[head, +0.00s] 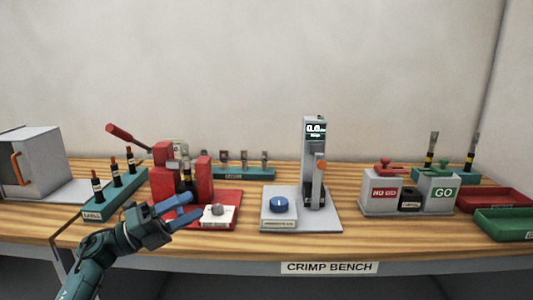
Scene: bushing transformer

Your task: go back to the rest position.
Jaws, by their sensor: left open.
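My left gripper (188,209) comes in from the lower left, its two blue fingers pointing right. The fingers are apart with nothing seen between them. It appears in front of the red crimp press (204,178) and close to the small white block with a grey knob (217,212); whether it touches either cannot be told. A dark bushing-like part (187,174) stands upright between the red uprights of the press. My right gripper is not in view.
A green rack (117,190) with several dark parts stands left of the press. The grey gauge with a blue knob (279,204) stands mid-bench. NO GO (384,193) and GO (442,193) blocks and red (497,200) and green trays (507,225) are right. Bench front centre is clear.

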